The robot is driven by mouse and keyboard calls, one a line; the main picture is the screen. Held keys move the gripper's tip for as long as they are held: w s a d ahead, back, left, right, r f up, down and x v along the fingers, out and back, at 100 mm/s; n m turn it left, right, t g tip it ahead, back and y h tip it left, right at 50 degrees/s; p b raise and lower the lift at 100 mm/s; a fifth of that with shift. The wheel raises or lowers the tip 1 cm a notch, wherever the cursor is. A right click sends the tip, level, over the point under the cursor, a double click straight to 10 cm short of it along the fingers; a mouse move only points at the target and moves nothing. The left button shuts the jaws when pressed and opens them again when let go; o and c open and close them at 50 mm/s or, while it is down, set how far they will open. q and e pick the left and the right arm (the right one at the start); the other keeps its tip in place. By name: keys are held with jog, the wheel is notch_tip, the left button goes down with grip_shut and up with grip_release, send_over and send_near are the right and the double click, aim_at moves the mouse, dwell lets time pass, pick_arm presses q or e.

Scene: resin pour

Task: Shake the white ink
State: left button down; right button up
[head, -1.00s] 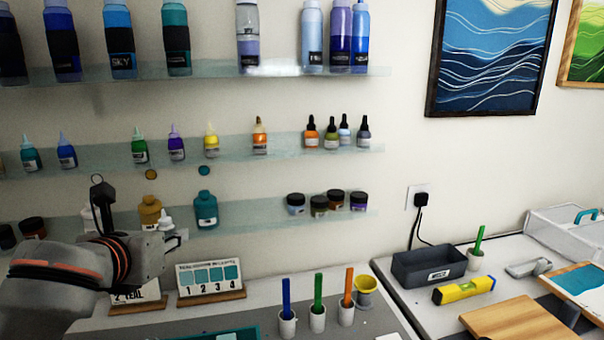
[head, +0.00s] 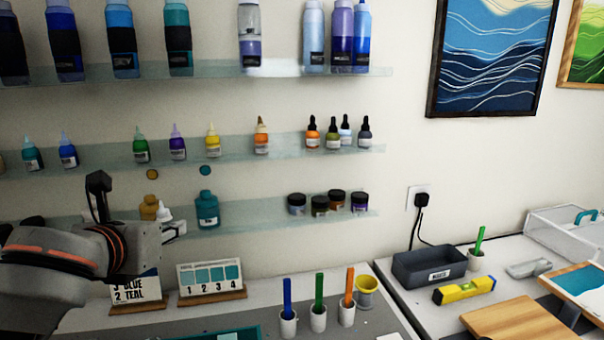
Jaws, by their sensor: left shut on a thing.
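The white ink (head: 165,213) is a small white bottle, of which only the pale top shows clearly. My left gripper (head: 172,230) is shut on it and holds it in front of the lowest glass shelf. My wrist and fingers hide the lower part of the bottle, so I cannot tell its exact tilt. My right gripper is not in view.
Teal (head: 207,208) and ochre (head: 149,208) bottles stand behind the held bottle on the lowest shelf (head: 260,220).

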pick_arm(q)
notch_tip(320, 180, up, 2)
jog(key=shift+d+r, duration=0.1)
jog(key=shift+r, duration=0.05)
notch_tip(320, 180, down, 8)
notch_tip(320, 180, up, 8)
jog(key=shift+w+f, duration=0.1)
jog(key=shift+d+f, duration=0.15)
notch_tip(320, 180, down, 7)
notch_tip(320, 180, up, 7)
jog(key=shift+f, duration=0.1)
jog(key=shift+r, duration=0.3)
notch_tip(320, 180, down, 7)
